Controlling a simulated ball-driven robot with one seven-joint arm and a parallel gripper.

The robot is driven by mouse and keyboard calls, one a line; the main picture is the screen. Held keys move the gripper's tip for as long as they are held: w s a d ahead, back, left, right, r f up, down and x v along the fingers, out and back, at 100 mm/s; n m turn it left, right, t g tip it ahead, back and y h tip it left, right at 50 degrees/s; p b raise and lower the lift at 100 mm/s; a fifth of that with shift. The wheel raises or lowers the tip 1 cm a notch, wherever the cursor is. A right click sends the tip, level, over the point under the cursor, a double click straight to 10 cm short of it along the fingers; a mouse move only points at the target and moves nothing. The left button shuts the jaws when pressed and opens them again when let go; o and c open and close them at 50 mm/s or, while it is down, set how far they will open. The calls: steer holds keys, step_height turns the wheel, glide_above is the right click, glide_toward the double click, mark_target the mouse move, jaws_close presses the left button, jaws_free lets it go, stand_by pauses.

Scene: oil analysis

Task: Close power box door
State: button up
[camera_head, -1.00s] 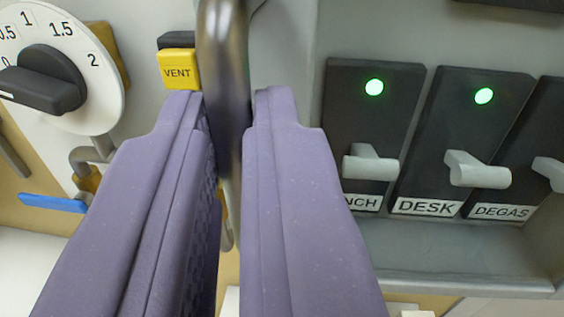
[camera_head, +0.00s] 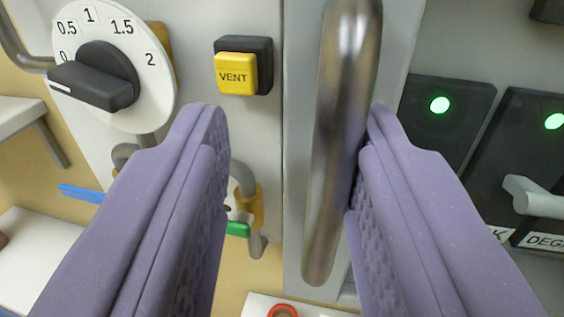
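The power box (camera_head: 425,55) is at the right, and dark switch panels with green lights show inside it. A vertical metal bar handle (camera_head: 340,130) stands at the box's left edge, on what looks like its grey door (camera_head: 300,190), seen nearly edge-on. My gripper (camera_head: 290,115) is open, its two purple fingers spread wide. The handle is between the fingers, close to the right finger; I cannot tell whether they touch. The left finger is well clear of it. The door's hinge is not clearly in view.
Left of the handle are a yellow VENT button (camera_head: 237,73) and a black dial (camera_head: 95,78) on a white scale. Pipes with a blue lever (camera_head: 82,193) and a green lever (camera_head: 238,229) are below. A white surface with a red ring (camera_head: 283,311) is at the bottom.

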steer(key=s+b, duration=0.2)
steer(key=s, duration=0.5)
steer(key=shift+s, duration=0.25)
steer(key=shift+a, duration=0.1)
